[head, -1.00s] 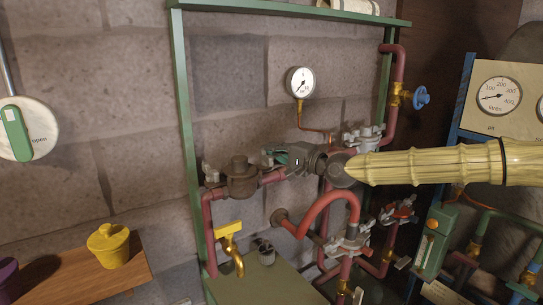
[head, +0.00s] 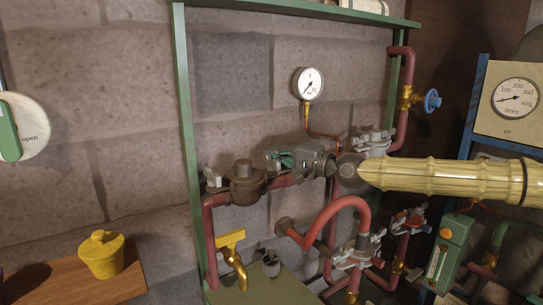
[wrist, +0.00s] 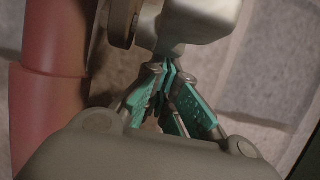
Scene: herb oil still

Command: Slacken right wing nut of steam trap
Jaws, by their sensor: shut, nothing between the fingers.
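The steam trap (head: 243,185) is a dark bronze body with a domed cap, set in the red pipe on the green frame. Its left wing nut (head: 213,180) is pale grey and stands at its left side. In the wrist view, a pale grey metal piece (wrist: 195,20), apparently the right wing nut, lies just beyond my fingertips. My gripper (head: 275,158) is at the trap's upper right, its teal fingers pointing left. The fingers meet with nothing between them, also in the wrist view (wrist: 170,72). Whether they touch the grey piece is unclear.
The red pipe (wrist: 48,110) runs close beside my gripper. A pressure gauge (head: 308,84) hangs above. A yellow-handled tap (head: 232,250) and a curved red hose (head: 335,208) are below. Other clamps crowd the right. A yellow pot (head: 101,256) stands on the left shelf.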

